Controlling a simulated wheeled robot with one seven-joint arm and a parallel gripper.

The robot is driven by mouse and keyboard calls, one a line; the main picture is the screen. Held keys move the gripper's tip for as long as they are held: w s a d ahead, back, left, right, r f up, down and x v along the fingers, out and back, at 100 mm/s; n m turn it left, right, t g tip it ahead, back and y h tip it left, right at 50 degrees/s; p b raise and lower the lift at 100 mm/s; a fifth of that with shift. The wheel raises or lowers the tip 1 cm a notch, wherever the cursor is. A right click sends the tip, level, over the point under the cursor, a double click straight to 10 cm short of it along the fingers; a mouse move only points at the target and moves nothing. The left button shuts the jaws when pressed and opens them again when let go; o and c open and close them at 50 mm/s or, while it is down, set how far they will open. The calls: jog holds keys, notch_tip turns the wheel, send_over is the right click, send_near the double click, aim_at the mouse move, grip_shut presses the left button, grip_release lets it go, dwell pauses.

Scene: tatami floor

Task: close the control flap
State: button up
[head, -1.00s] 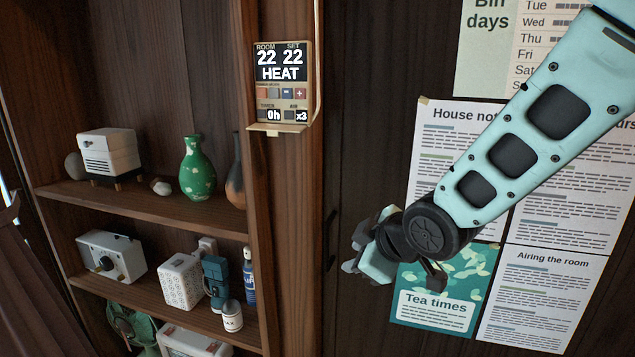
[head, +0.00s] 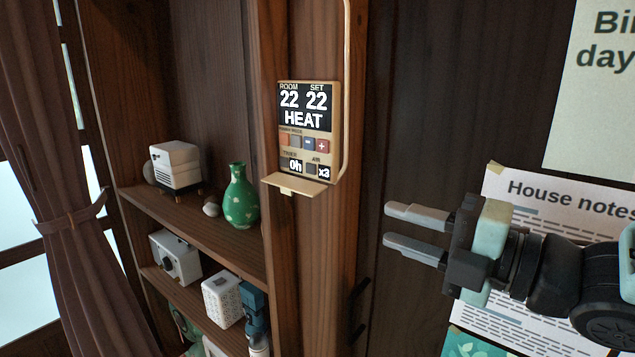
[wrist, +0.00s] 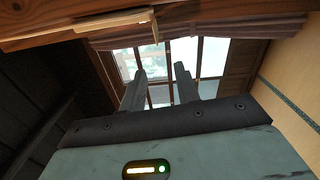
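The control panel (head: 306,125) is a tan unit on the wooden post, with a display reading ROOM 22, SET 22, HEAT and a row of buttons below. Its control flap (head: 297,187) hangs open at the bottom edge, sticking outward like a small ledge with a tab. In the wrist view a pale tan piece, seemingly the flap (wrist: 115,20), shows at the top left. My gripper (head: 416,228) is right of the panel and lower than the flap, its fingers pointing left. The fingers are apart and empty, touching nothing.
Shelves (head: 190,223) at left hold a white box device (head: 176,166), a green vase (head: 241,198) and other items. A dark door handle (head: 358,305) is below the gripper. Posters (head: 560,210) hang at right. A curtain (head: 75,200) hangs far left.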

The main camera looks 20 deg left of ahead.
aim_at(292, 194)
jog(key=p+x, duration=0.5)
jog(key=x, duration=1.2)
jog(key=shift+w+a, duration=0.1)
jog(key=shift+a, duration=0.05)
